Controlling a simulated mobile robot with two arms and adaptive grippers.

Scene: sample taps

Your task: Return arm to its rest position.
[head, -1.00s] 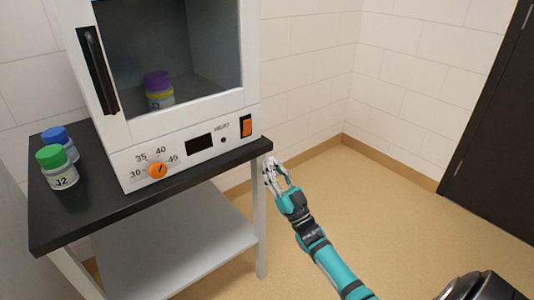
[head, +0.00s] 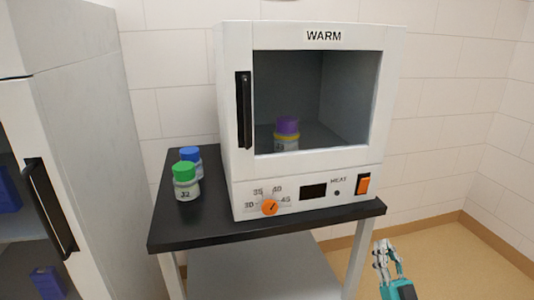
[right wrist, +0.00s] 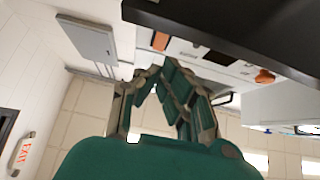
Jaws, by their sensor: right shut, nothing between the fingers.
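My right gripper (head: 382,250) is at the lower right of the head view, below and to the right of the table's front corner. It is shut and empty, apart from everything. In the right wrist view its fingers (right wrist: 160,75) come together, with the underside of the dark table top (right wrist: 230,30) beyond. My left gripper is not in view.
A white warming cabinet (head: 230,120) with an orange dial (head: 269,208) and orange switch (head: 363,185) stands on the black table (head: 180,232). A purple-capped jar (head: 287,127) is inside. A green-capped jar (head: 185,182) and blue-capped jar (head: 190,155) stand left. Floor at right is clear.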

